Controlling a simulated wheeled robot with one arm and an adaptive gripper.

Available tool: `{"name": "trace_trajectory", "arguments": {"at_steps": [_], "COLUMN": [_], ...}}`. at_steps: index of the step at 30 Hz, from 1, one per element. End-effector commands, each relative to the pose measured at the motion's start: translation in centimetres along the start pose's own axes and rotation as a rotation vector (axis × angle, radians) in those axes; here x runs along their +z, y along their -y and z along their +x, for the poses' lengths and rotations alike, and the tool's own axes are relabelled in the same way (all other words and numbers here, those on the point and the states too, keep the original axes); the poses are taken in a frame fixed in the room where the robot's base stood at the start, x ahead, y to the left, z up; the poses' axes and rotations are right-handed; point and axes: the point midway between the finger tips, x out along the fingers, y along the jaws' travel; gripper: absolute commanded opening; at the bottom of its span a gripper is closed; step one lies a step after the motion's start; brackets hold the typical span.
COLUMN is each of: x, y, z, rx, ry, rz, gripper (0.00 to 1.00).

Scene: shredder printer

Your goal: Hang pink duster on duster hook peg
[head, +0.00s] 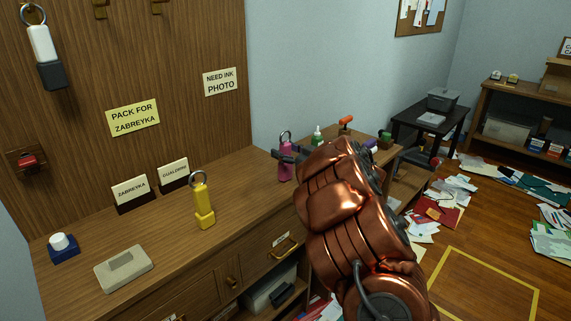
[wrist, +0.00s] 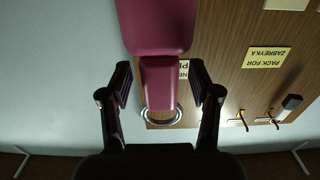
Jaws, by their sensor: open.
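The pink duster (head: 285,172), with a metal ring at its top, stands upright at the back of the wooden counter. In the wrist view, which is upside down, the pink duster (wrist: 165,85) lies between the two dark fingers of my gripper (wrist: 160,84). A gap shows on each side, so the fingers are open around its narrow upper part. In the head view my gripper (head: 288,156) is partly hidden by my copper arm. Brass pegs (head: 100,8) are on the wooden panel at the upper left; another peg (wrist: 236,121) shows in the wrist view.
A white-and-black duster (head: 43,55) hangs on the panel at left. A yellow duster (head: 203,205) stands on the counter (head: 240,190), with name cards (head: 130,192) behind it. Small bottles (head: 318,134) stand just beyond the pink duster. Papers litter the floor at right.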

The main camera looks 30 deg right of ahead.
Motion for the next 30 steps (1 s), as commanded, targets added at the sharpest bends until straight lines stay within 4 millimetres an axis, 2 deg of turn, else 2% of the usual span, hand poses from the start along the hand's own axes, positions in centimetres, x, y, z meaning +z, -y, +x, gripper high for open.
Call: {"name": "trace_trajectory", "arguments": {"at_steps": [2,18,30], "x": [0.01,0.04,-0.53], "y": [-0.01,-0.01,-0.02], "z": [-0.02,-0.04,-0.04], "rx": [0.000,0.000,0.000], "ry": [0.000,0.000,0.000], "rz": [0.000,0.000,-0.001], "gripper": [0.57,0.01,0.00]}}
